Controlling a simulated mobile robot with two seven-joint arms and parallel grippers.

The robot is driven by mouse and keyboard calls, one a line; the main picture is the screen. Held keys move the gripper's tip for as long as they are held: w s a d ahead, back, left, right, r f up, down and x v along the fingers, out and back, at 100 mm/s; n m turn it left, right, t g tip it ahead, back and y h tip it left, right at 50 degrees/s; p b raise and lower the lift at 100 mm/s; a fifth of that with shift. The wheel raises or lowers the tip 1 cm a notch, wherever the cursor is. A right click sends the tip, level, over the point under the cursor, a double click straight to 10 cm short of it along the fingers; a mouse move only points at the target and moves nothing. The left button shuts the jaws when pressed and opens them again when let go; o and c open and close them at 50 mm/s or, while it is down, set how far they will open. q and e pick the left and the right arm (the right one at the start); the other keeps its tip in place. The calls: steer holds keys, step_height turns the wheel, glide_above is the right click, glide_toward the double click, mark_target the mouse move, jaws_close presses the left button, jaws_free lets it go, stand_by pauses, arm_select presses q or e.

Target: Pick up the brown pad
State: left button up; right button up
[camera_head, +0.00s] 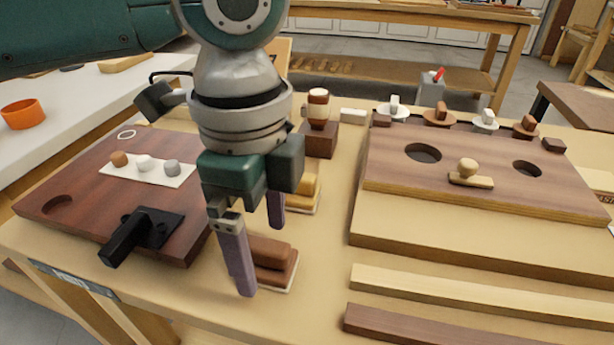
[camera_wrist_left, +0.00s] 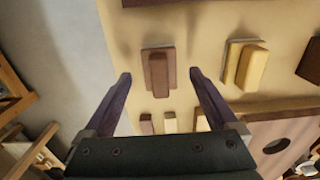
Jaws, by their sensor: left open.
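The brown pad (camera_head: 274,256) is a brown block with a raised grip on a pale base, lying on the bench. In the left wrist view the brown pad (camera_wrist_left: 158,75) lies ahead, in line with the gap between the fingers. My left gripper (camera_head: 260,258) is open and points down over it, with one purple finger in front of the pad and partly hiding it. The left wrist view shows both fingertips (camera_wrist_left: 160,76) apart with nothing held. Whether the fingertips are level with the pad I cannot tell. My right gripper is not in view.
A yellow pad (camera_head: 303,190) lies just behind the brown pad. A dark red board (camera_head: 85,195) with a black handle (camera_head: 140,235) stands left. A brown board with holes (camera_head: 400,180) stands right. Loose strips (camera_head: 450,290) lie front right.

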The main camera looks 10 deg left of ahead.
arm_select(q)
steer(key=shift+f, duration=0.7)
steer(key=c, duration=1.4)
